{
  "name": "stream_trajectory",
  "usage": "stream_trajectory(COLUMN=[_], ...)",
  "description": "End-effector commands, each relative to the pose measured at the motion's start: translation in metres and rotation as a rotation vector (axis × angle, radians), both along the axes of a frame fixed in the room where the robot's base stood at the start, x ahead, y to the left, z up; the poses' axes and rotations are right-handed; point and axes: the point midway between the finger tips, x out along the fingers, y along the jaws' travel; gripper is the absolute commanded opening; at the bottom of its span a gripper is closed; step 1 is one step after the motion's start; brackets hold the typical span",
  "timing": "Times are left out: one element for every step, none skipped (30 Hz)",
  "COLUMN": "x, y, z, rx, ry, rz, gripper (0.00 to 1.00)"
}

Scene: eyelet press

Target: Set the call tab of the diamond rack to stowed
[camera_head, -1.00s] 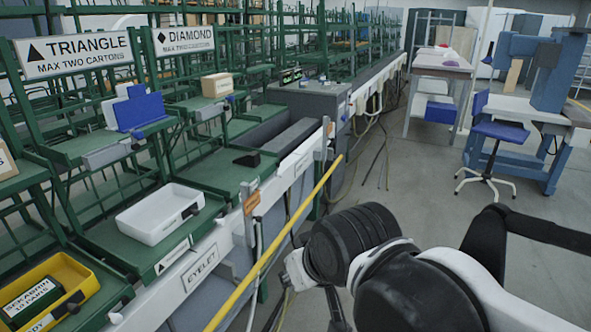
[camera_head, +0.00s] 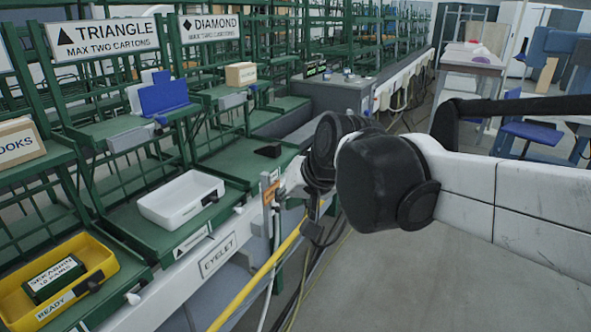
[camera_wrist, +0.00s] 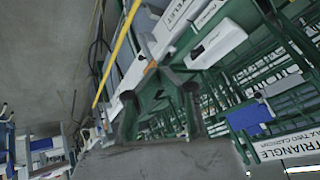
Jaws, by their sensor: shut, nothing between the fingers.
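The diamond rack carries a white DIAMOND sign (camera_head: 210,26) at the upper middle of the head view. A brown carton (camera_head: 240,74) sits on its upper shelf, with a grey block (camera_head: 232,101) at the shelf's front edge. A small blue piece (camera_head: 252,88) beside that block may be the call tab; its setting is too small to tell. My gripper (camera_wrist: 160,92) shows as dark fingers in the wrist view, shut and empty, apart from the rack.
The triangle rack's sign (camera_head: 104,38) and blue panel (camera_head: 164,97) stand left of the diamond rack. Below are a white tray (camera_head: 181,198), a yellow bin (camera_head: 88,262) and a black piece (camera_head: 268,151). A yellow pole (camera_head: 262,275) runs along the front.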

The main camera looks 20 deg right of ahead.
Motion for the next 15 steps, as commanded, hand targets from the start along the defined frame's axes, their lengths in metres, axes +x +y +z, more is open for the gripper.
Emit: stream_trajectory(x=[0.020,0.031,0.046,0.057,0.069,0.084,0.096,0.107,0.122,0.134,0.145,0.160,0.171,0.183,0.198], y=[-0.004,-0.005,-0.007,-0.009,-0.011,-0.014,-0.017,-0.019,-0.023,-0.027,-0.030,-0.035,-0.039,-0.042,-0.048], z=[0.003,0.005,0.007,0.008,0.010,0.011,0.012,0.012,0.012,0.012,0.012,0.011,0.010,0.009,0.007], rx=[0.034,0.056,0.086,0.107,0.130,0.160,0.181,0.203,0.233,0.255,0.278,0.307,0.329,0.351,0.381], ry=[-0.004,-0.007,-0.011,-0.014,-0.017,-0.021,-0.024,-0.028,-0.032,-0.035,-0.039,-0.043,-0.047,-0.051,-0.055], rz=[-0.022,-0.035,-0.051,-0.064,-0.077,-0.093,-0.105,-0.118,-0.134,-0.146,-0.158,-0.176,-0.188,-0.200,-0.216], gripper=[0.00,0.00,0.00,0.00,0.00,0.00,0.00,0.00,0.00,0.00,0.00,0.00,0.00,0.00,0.00])
